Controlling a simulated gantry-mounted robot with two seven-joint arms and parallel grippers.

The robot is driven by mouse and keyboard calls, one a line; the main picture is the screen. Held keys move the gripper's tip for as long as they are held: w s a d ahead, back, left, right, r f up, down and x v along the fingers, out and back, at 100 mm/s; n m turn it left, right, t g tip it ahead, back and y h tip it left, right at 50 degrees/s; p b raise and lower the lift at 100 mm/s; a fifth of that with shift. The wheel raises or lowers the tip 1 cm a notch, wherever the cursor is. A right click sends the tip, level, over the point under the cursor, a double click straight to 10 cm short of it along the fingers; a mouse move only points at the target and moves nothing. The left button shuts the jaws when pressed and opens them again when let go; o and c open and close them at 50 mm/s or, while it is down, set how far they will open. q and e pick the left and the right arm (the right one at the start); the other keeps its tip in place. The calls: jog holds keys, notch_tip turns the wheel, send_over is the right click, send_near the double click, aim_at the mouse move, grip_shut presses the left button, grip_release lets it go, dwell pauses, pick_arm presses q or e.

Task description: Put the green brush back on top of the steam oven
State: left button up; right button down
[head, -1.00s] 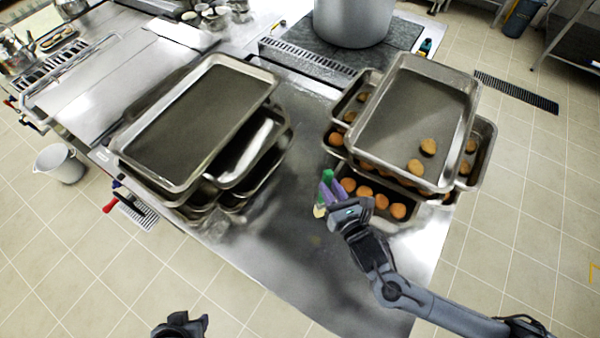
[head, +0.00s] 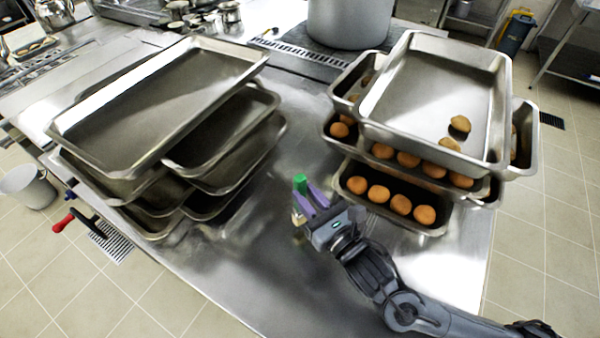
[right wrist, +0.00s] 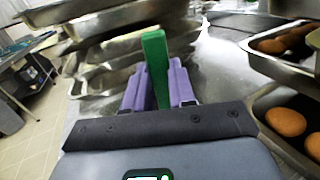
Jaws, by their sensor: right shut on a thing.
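The green brush (head: 300,183) is held between the purple fingers of my right gripper (head: 310,199), above the steel worktop. Its green part stands up above the fingertips, and a pale part shows below. In the right wrist view the green brush (right wrist: 156,62) rises upright between the two fingers of the right gripper (right wrist: 160,88), which is shut on it. My left gripper is out of view. I cannot make out the steam oven in these frames.
A stack of empty trays (head: 150,110) stands left of the gripper, and a stack of trays with round brown buns (head: 400,205) close on its right. Between them the steel worktop (head: 265,250) is bare. A large pot (head: 348,22) stands at the back.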

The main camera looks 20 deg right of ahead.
jog(key=w+d+f, duration=0.2)
jog(key=w+d, duration=0.1)
jog(key=w, duration=0.5)
jog(key=w+d+f+b, duration=0.1)
jog(key=w+d, duration=0.2)
jog(key=w, duration=0.5)
jog(key=shift+w+d+f, duration=0.15)
jog(key=shift+w+f, duration=0.2)
jog(key=shift+f, duration=0.2)
jog(key=c, duration=0.9)
grip_release()
jog(key=shift+c, duration=0.2)
jog(key=shift+r, duration=0.2)
jog(key=shift+o, duration=0.5)
jog(key=v, duration=1.2)
jog(key=shift+p, duration=0.35)
